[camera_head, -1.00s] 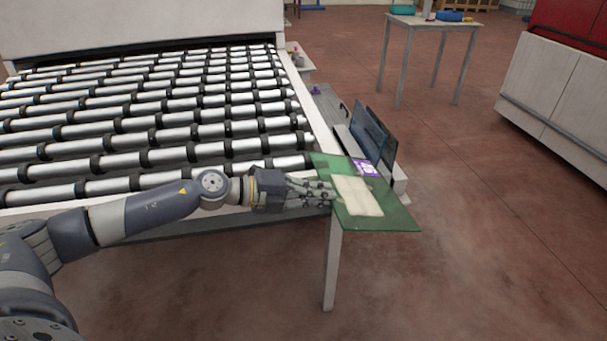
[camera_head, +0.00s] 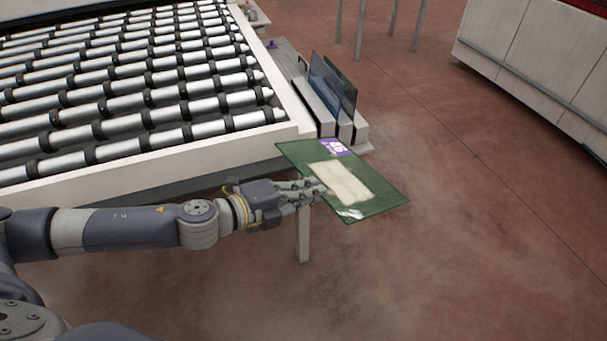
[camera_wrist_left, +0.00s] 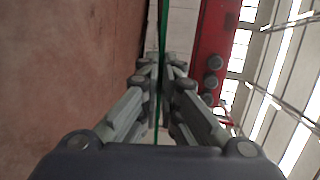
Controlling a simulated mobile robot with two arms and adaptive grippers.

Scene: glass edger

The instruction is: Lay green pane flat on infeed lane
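The green pane (camera_head: 375,203) is a thin, see-through sheet with a pale cream patch and a purple label marked 46. My left gripper (camera_head: 318,188) is shut on its left edge and holds it roughly flat, in front of the roller table's right corner. In the left wrist view the pane (camera_wrist_left: 163,30) shows edge-on as a thin green line between the two fingers (camera_wrist_left: 162,85). The roller lane (camera_head: 150,115) has rows of silver rollers with black rings in a white frame. My right gripper is not in view.
A rack (camera_head: 318,100) with dark blue panes standing upright is at the roller frame's right side, just beyond the green pane. A white cabinet (camera_head: 535,60) stands at the upper right. The red-brown floor between is clear.

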